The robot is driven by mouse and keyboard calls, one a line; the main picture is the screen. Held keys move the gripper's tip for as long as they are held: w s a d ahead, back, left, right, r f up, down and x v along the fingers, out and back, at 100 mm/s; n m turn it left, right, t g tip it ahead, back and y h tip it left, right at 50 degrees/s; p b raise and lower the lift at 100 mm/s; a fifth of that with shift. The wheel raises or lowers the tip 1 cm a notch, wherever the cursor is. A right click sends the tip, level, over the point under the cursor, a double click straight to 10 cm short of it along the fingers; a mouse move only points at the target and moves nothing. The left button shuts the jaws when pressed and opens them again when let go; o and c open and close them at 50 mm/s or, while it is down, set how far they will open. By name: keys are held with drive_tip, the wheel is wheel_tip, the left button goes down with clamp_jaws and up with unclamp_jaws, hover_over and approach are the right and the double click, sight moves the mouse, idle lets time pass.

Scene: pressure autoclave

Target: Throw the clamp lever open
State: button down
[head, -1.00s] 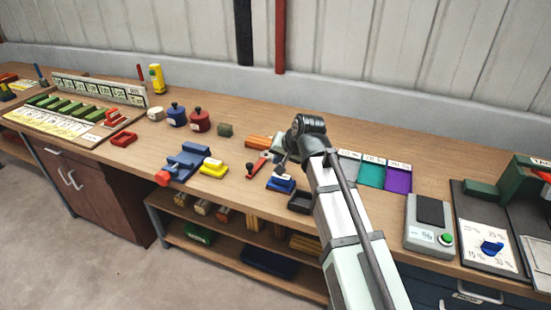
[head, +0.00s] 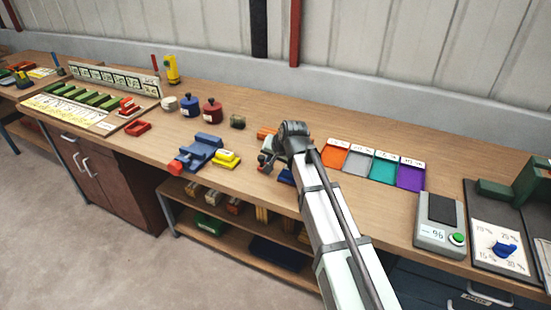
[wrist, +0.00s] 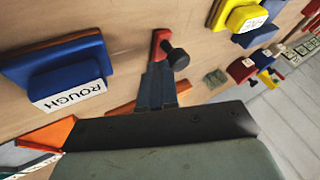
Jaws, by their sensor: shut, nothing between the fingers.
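The clamp lever is a red bar (wrist: 160,42) with a dark round knob (wrist: 178,58), at the upper middle of the wrist view. In the head view, a small part of the red lever (head: 262,168) shows beside my arm's end. My gripper (wrist: 155,68) is shut and empty, its dark fingertips right at the red bar and just left of the knob. I cannot tell whether they touch. The clamp's base is largely hidden by my gripper.
A blue block labelled ROUGH (wrist: 62,70) lies left of my fingers in the wrist view. A yellow block (head: 227,158) and blue fixture (head: 200,148) stand left of the lever in the head view. Coloured trays (head: 383,168) lie to the right.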

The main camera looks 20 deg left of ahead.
drive_tip(key=shift+a, duration=0.1)
idle(0.3)
drive_tip(key=shift+s+a+m+t+h, duration=0.2)
drive_tip(key=shift+a+m+t+h, duration=0.25)
drive_tip(key=shift+a+m, duration=0.65)
drive_tip(key=a+m+h, duration=0.1)
drive_tip(key=a+m, duration=0.1)
drive_tip(key=w+a+m+t+h, duration=0.1)
drive_tip(key=a+m, duration=0.1)
drive_tip(key=a, duration=0.1)
drive_tip(key=a+m+t+h, duration=0.1)
drive_tip(key=a+m, duration=0.1)
drive_tip(key=shift+w+a, duration=0.15)
drive_tip(key=shift+w, duration=0.2)
drive_tip(key=w+a+m+h, duration=0.2)
drive_tip(key=m, duration=0.1)
drive_tip(key=w+a+m+h, duration=0.2)
drive_tip(key=a+m, duration=0.1)
drive_tip(key=shift+w, duration=0.4)
drive_tip(key=shift+w+a+m+h, duration=0.25)
drive_tip(key=shift+w+m+h, duration=0.05)
drive_tip(key=shift+w+m, duration=0.25)
drive_tip(key=shift+w+a+m+h, duration=0.25)
drive_tip(key=shift+w+m, duration=0.15)
drive_tip(key=shift+m, duration=0.15)
drive_tip(key=shift+w+a, duration=0.1)
drive_tip(key=shift+w, duration=0.7)
drive_tip(key=shift+r, duration=0.1)
